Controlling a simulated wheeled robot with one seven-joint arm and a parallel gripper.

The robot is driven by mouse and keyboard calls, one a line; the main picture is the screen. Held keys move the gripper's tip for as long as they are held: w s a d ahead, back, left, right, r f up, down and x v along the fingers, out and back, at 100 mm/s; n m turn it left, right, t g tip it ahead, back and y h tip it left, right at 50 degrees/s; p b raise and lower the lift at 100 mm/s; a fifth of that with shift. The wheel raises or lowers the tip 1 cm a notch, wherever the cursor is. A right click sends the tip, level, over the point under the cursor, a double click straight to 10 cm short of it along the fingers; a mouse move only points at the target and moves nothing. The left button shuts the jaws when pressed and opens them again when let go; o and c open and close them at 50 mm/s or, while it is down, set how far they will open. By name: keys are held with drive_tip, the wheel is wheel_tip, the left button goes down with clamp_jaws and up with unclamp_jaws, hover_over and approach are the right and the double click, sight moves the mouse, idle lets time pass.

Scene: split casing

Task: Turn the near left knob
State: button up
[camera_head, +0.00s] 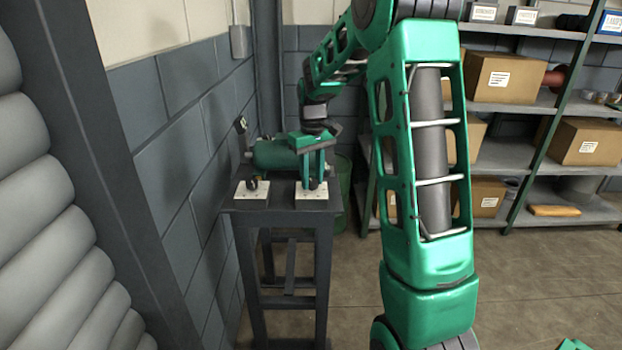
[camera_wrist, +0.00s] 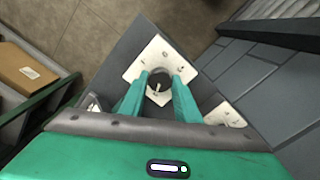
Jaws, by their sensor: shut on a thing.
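Two white plates with dark knobs sit on the near part of a dark stand in the head view. The near left knob (camera_head: 252,184) stands free on its plate (camera_head: 248,194), with no finger at it. My gripper (camera_head: 312,183) points down over the near right plate (camera_head: 304,196). Its fingers are shut on the dark near right knob, mostly hidden in the head view. In the wrist view this knob (camera_wrist: 158,80) sits between the two green fingertips, on a white plate with dark marks. The near left plate (camera_wrist: 226,114) shows to the right there, partly covered by my gripper.
A green cylindrical casing (camera_head: 272,155) lies on the stand (camera_head: 278,205) behind the plates. Another white plate (camera_wrist: 92,103) shows partly in the wrist view. A grey block wall (camera_head: 190,130) is close on the left; shelves with boxes (camera_head: 505,80) stand at the right.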

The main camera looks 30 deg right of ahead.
sight(312, 181)
drive_tip(key=shift+s+n, duration=0.1)
drive_tip(key=shift+n, duration=0.5)
drive_tip(key=o, duration=1)
drive_tip(key=shift+o, duration=0.2)
wheel_tip(312, 181, up, 11)
drive_tip(key=shift+f, duration=0.15)
